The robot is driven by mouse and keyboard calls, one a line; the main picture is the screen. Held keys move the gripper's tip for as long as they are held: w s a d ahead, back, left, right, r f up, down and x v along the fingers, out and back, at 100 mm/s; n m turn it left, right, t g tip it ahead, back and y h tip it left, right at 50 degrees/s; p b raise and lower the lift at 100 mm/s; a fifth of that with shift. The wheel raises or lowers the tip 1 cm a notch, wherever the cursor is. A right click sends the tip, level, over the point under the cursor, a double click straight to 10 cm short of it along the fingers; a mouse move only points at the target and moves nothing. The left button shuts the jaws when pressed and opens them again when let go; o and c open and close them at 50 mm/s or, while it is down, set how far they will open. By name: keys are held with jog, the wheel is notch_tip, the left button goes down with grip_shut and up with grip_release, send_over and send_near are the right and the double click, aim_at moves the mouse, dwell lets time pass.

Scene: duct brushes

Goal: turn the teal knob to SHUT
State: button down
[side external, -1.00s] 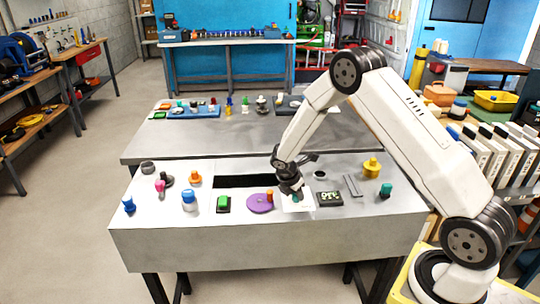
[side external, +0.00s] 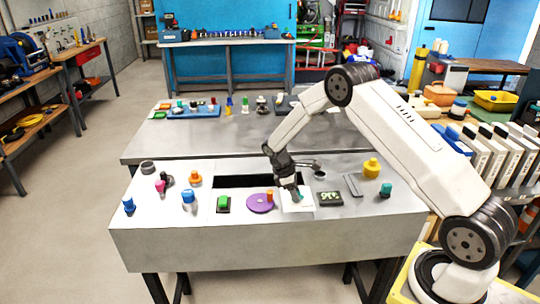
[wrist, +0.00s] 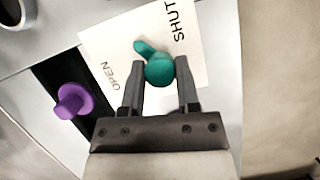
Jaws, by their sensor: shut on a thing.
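The teal knob (wrist: 159,69) sits on a white plate (wrist: 188,74) with the words OPEN and SHUT printed on it. In the wrist view its pointer is toward the upper left, between the two words. My gripper (wrist: 159,76) is shut on the knob, one dark finger on each side. In the side view my gripper (side external: 293,191) is down at the white plate (side external: 302,208), and only a little teal (side external: 297,197) shows below the fingers.
A dark slot (side external: 235,181) is behind. Several other knobs and buttons stand around the grey bench.

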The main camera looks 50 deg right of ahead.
jog(key=m+y, duration=0.1)
jog(key=m, duration=0.2)
jog(key=m+y, duration=0.1)
jog(key=m, duration=0.2)
jog(key=shift+m+g+y, duration=0.3)
jog(key=shift+d, duration=0.1)
jog(key=shift+c, duration=1.7)
grip_release()
jog(key=shift+w+r, duration=0.1)
jog(key=shift+r, duration=0.05)
jog(key=v, duration=0.7)
jog(key=shift+r, duration=0.25)
jog(key=shift+w, duration=0.1)
